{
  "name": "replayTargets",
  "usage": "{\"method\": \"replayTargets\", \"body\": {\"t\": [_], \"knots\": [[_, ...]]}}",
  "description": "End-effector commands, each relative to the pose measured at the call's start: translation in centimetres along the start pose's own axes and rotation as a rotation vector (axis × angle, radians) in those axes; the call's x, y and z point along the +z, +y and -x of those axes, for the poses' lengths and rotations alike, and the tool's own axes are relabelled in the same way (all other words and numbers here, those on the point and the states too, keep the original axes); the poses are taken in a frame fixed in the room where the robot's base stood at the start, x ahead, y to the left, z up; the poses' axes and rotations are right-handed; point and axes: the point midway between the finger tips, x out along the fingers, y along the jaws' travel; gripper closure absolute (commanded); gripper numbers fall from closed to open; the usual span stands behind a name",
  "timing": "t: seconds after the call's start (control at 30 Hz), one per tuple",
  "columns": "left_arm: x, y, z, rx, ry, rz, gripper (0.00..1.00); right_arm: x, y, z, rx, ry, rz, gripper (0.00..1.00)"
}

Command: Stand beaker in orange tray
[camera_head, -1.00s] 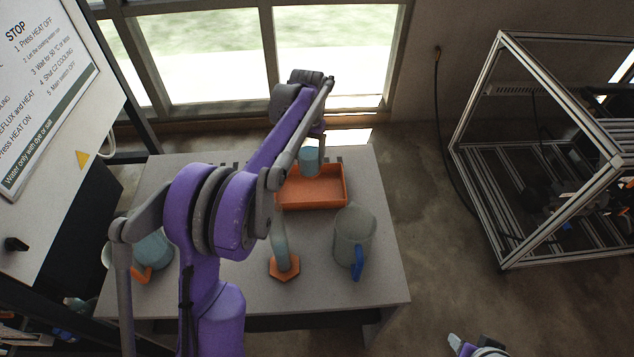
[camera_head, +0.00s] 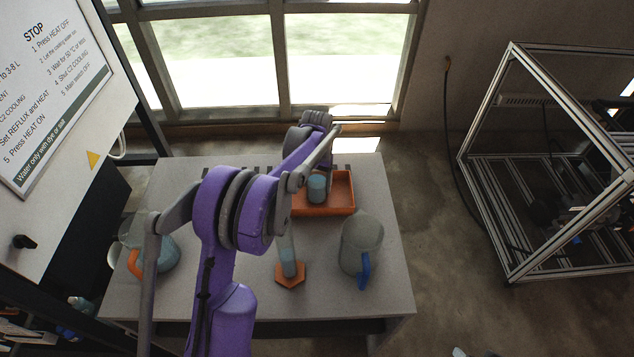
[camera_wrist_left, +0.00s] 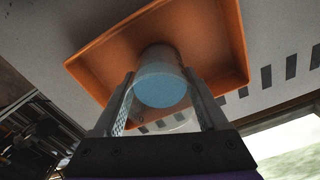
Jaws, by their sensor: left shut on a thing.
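The beaker (camera_head: 317,189), a small clear cup with blue liquid, is upright at the orange tray (camera_head: 346,208), inside its outline in the head view. My left gripper (camera_head: 319,178) is shut on it from above and behind. In the left wrist view the beaker (camera_wrist_left: 160,82) sits between the two fingers (camera_wrist_left: 160,100), with the orange tray (camera_wrist_left: 100,50) around and beyond it. I cannot tell whether the beaker's base touches the tray floor. My right gripper does not clearly show; only a scrap of it or its arm may show at the bottom edge.
The grey table (camera_head: 330,300) also holds a big grey jug with blue handle (camera_head: 360,240), a tall cylinder on an orange hexagonal base (camera_head: 289,275), and a blue-liquid vessel with orange handle (camera_head: 160,255) at left. A metal frame (camera_head: 560,180) stands right of the table.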

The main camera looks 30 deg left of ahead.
Motion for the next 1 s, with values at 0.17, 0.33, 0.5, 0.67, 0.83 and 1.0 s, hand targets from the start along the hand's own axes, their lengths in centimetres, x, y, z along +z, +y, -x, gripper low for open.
{"method": "replayTargets", "body": {"t": [0.17, 0.33, 0.5, 0.67, 0.83, 1.0], "knots": [[0.0, 0.0, -0.2, 0.000, 0.000, 0.000, 0.05, 0.1, 0.0, -0.1, 0.000, -0.001, 0.000, 0.49], [0.0, 0.0, -0.2, 0.000, 0.000, 0.000, 0.00, 0.1, 0.0, -0.1, 0.000, -0.001, 0.000, 0.49], [0.0, 0.0, 0.3, 0.000, 0.001, 0.000, 0.00, -0.2, 0.0, 0.2, 0.000, 0.001, 0.000, 0.49], [0.0, 0.0, 2.5, 0.000, 0.000, 0.000, 0.00, -0.1, 0.0, 0.2, 0.000, 0.001, 0.000, 0.49], [0.0, 0.0, 6.3, 0.000, 0.000, 0.001, 0.00, -0.3, 0.0, 0.3, 0.000, 0.002, 0.000, 0.49], [0.0, 0.0, 9.7, 0.000, 0.000, 0.001, 0.00, -0.4, 0.0, 0.5, 0.000, 0.003, 0.000, 0.49]]}}
